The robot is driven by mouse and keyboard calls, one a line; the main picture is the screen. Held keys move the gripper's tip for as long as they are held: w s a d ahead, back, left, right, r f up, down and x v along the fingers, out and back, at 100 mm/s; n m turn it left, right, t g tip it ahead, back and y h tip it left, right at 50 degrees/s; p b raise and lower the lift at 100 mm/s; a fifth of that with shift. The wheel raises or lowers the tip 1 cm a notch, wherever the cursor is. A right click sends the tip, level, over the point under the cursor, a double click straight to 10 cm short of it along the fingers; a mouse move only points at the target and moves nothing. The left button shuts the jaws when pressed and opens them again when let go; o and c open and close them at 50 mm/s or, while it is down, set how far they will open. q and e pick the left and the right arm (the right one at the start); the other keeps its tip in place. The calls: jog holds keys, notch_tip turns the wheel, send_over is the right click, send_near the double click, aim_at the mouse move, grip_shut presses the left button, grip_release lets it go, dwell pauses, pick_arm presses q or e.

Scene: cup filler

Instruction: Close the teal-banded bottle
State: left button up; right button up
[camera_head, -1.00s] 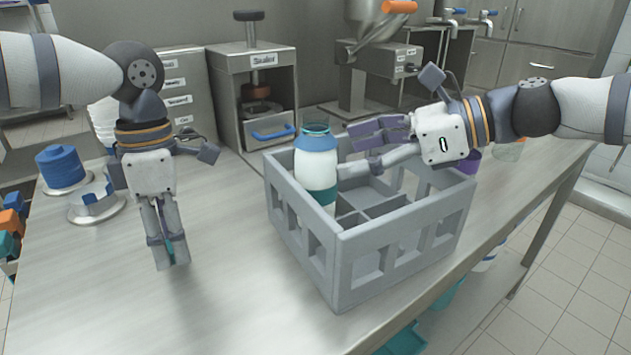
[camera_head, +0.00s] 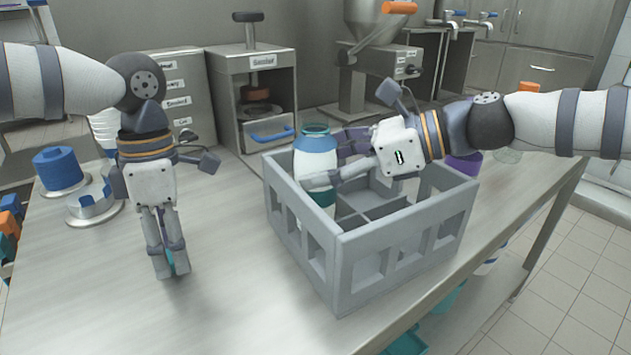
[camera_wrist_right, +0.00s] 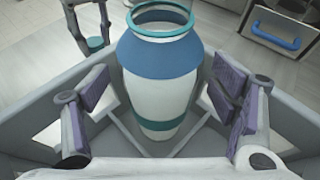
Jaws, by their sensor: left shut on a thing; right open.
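My right gripper (camera_head: 330,160) is open, with one finger on each side of the bottle; gaps show between pads and bottle. My left gripper (camera_head: 168,272) points down left of the crate, shut on a small teal thing (camera_head: 169,262), mostly hidden by the fingers.
A press with a blue handle (camera_head: 271,136) stands behind the crate. The table front left is clear.

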jog(key=c, duration=1.8)
jog(key=shift+r, duration=0.15)
